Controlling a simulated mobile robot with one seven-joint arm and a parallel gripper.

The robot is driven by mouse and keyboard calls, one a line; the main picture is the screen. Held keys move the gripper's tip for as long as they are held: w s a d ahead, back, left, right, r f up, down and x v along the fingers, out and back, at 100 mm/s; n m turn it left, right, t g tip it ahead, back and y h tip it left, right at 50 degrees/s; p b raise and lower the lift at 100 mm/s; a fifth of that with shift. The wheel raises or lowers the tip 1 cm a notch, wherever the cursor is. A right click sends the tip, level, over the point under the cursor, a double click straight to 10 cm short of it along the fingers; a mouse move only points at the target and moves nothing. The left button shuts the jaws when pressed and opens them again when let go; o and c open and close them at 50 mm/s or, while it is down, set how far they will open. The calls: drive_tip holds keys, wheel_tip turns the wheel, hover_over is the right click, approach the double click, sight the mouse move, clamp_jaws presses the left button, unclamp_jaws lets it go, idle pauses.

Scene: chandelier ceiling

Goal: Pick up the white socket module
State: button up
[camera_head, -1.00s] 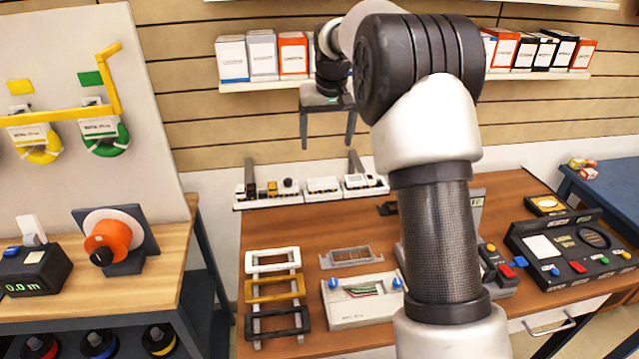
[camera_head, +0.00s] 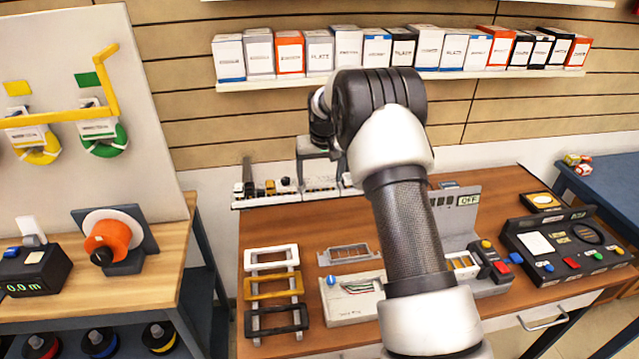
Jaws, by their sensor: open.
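A low white tray (camera_head: 266,203) at the back edge of the wooden table holds a row of small modules in white, brown and black. Several small white modules (camera_head: 318,184) sit in its middle and right part; I cannot tell for sure which one is the socket module. My gripper (camera_head: 317,178) is open and empty, pointing down over the tray's middle, with its fingers close to the white modules. I cannot tell whether the fingers touch them. My arm hides the right end of the tray.
White, gold and black frames (camera_head: 273,289) lie at the table's left. A grey metal frame (camera_head: 348,254) and a white wiring box (camera_head: 351,298) lie in the middle. A black panel (camera_head: 562,247) stands right. Boxes (camera_head: 390,48) line the shelf behind.

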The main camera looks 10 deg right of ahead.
sight(320, 181)
drive_tip(key=shift+w+f, duration=0.15)
drive_tip(key=shift+f, duration=0.35)
drive_tip(key=c, duration=0.8)
wheel_tip(320, 181, up, 10)
drive_tip(key=shift+b, duration=0.35)
drive_tip(key=shift+c, duration=0.2)
